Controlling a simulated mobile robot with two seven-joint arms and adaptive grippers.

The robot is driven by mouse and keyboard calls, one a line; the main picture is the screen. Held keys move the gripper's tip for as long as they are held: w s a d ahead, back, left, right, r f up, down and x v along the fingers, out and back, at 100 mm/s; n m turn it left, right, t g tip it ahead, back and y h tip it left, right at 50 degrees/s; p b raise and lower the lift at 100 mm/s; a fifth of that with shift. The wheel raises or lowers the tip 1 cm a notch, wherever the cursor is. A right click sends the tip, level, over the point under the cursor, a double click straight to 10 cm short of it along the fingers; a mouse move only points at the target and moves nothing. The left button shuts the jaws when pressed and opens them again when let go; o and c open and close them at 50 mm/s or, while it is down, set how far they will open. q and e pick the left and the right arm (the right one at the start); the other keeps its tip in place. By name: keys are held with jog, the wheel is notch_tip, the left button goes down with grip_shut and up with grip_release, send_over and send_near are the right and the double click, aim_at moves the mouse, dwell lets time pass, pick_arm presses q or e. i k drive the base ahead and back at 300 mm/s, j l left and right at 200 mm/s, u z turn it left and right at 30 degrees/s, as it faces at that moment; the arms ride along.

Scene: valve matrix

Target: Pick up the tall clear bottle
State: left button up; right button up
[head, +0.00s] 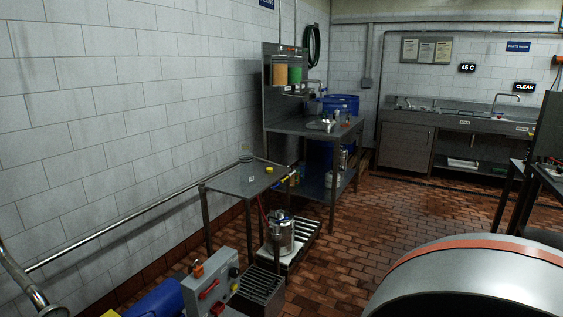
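I cannot make out a tall clear bottle anywhere in the head view. Small items lie on the near metal table (228,183): a yellow cap-like piece (269,170), a small pale tag (251,180) and a round greenish item (246,158) at the back. The bench behind it (290,126) carries metal fittings (325,124) that are too small to tell apart. Neither of my grippers is in view.
A large metal drum (470,285) with an orange band fills the lower right. A control box (211,289) and a blue motor-like body (158,300) stand at the lower left. Brick floor (385,225) is open in the middle.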

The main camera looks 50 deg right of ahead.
aim_at(246, 168)
jog(key=z, duration=1.35)
jog(key=i+l, duration=1.65)
jog(key=i, duration=0.15)
